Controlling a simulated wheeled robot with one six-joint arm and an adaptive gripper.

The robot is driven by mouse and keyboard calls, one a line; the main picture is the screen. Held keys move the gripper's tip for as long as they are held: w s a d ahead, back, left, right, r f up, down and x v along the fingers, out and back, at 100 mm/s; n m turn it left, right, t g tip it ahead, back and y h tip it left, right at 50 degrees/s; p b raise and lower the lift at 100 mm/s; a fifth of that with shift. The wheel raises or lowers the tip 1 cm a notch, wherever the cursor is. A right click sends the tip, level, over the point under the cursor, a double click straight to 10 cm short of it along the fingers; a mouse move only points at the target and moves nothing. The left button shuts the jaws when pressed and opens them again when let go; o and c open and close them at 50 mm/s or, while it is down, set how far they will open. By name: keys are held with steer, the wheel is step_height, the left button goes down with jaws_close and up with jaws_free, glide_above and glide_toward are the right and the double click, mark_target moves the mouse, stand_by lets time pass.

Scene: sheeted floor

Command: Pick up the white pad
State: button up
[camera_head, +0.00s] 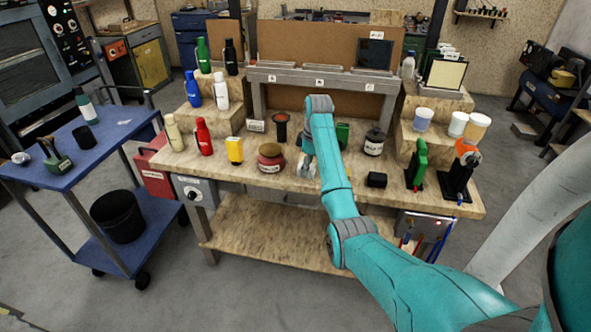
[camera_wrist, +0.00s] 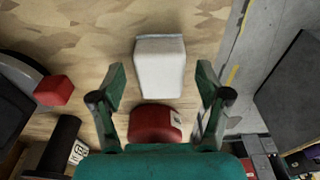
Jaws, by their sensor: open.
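The white pad (camera_wrist: 160,68) shows in the wrist view as a pale, blocky piece on the wooden surface. It lies between and slightly beyond the fingertips of my open gripper (camera_wrist: 161,76). A gap shows on each side of the pad, and neither finger is seen touching it. The height of the fingers above it is hard to judge. In the head view my gripper (camera_head: 307,166) is low over the middle of the workbench (camera_head: 330,187), partly hidden by my arm. I cannot make out the pad clearly there.
A red rounded object (camera_wrist: 155,123) with a label sits close below the pad in the wrist view. A red block (camera_wrist: 53,90) and a black cylinder (camera_wrist: 62,142) are at left.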

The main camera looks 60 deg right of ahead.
steer(key=shift+f, duration=0.35)
